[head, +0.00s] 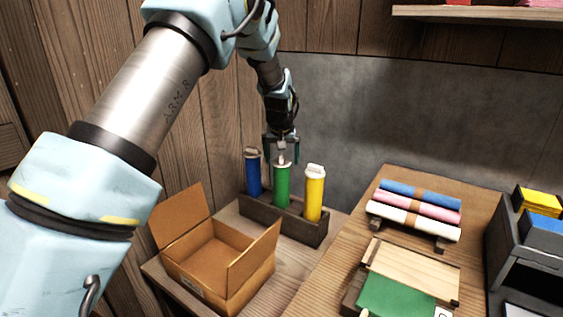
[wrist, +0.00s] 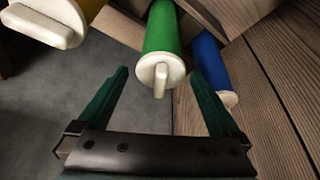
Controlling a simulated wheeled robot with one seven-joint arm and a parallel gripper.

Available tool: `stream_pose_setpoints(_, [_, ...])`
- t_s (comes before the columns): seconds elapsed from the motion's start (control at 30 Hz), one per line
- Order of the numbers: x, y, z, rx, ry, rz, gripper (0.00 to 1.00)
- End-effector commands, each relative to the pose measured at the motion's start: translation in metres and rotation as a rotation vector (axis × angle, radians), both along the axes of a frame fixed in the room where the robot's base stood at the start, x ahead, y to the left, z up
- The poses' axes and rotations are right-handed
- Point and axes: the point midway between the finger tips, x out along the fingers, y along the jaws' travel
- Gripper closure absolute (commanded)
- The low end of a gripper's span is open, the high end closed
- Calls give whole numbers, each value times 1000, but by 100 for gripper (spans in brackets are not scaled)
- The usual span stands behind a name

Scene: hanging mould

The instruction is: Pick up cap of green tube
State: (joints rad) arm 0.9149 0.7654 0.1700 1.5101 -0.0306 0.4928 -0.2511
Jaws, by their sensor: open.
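The green tube (head: 282,187) stands upright in a wooden rack between a blue tube (head: 253,175) and a yellow tube (head: 314,198). Its white cap (wrist: 161,72) has a raised tab and faces the wrist camera. In the wrist view the green tube (wrist: 161,27) shows at the top centre, and the cap lies between and just beyond the fingertips. My gripper (head: 281,160) is open above the green tube, with its dark green fingers (wrist: 160,85) on either side of the cap's line. In the head view the cap is partly hidden by my gripper.
The wooden rack (head: 265,217) holds the tubes. An open cardboard box (head: 215,252) stands in front of it. The yellow tube's white cap (wrist: 45,25) and the blue tube (wrist: 210,65) flank the green one closely. A wooden wall is close behind. Rolled cloths (head: 418,208) lie to the right.

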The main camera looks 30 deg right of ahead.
Motion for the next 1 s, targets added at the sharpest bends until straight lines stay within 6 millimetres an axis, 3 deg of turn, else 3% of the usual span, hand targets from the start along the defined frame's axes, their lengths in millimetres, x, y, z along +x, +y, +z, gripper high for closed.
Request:
stream_pose_setpoints(0.07, [0, 0, 0, 0, 0, 0, 0])
stream_pose_setpoints(0.73, [0, 1, 0, 1, 0, 0, 75])
stream_pose_setpoints(1.0, [0, 0, 2, 0, 0, 0, 78])
